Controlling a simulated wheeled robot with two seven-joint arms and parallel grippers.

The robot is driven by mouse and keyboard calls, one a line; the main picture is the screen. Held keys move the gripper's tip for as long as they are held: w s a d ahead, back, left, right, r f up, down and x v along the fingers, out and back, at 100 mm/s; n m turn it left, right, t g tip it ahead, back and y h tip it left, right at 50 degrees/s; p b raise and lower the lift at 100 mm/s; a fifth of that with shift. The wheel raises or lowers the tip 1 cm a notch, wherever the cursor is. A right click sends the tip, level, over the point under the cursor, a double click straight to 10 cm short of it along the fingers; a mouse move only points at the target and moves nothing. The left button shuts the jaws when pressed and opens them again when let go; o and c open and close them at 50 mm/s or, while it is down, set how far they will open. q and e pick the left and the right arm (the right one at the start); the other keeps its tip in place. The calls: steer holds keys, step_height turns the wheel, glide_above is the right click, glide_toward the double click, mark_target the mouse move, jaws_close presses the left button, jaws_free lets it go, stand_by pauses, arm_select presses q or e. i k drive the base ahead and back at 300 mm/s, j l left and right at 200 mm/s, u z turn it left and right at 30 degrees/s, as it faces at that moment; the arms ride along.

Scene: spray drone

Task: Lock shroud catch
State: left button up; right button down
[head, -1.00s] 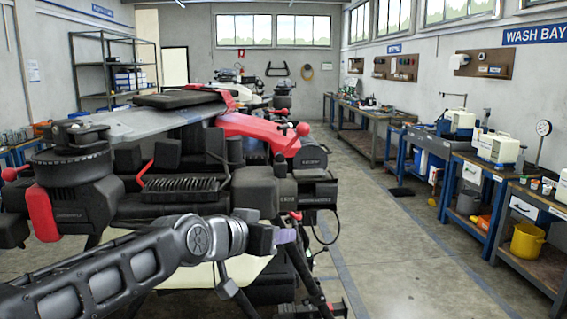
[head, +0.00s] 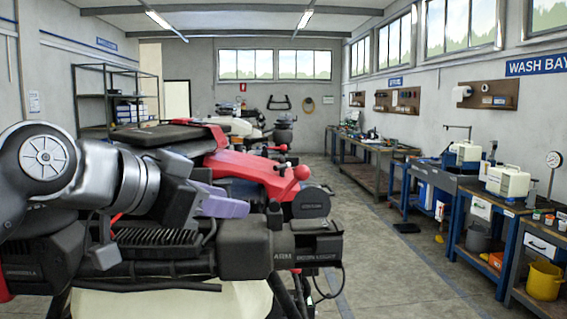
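The drone fills the left and centre of the head view, with a red shroud (head: 245,172) across its top. Red ball-ended levers (head: 302,173) stand at the shroud's right end; I cannot tell which part is the catch. My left gripper (head: 222,203) points right, just in front of the shroud and above the dark drone body (head: 245,245). Its purple finger pads show, but the gap between them does not, and I cannot tell whether it touches anything. My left arm hides the near left part of the drone. My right gripper is not in view.
A black box unit with a hanging cable (head: 318,245) projects from the drone's right side. Workbenches (head: 480,235) with tools and a yellow bucket (head: 544,281) line the right wall.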

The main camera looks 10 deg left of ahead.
mark_target(281, 168)
steer(key=i, duration=1.1)
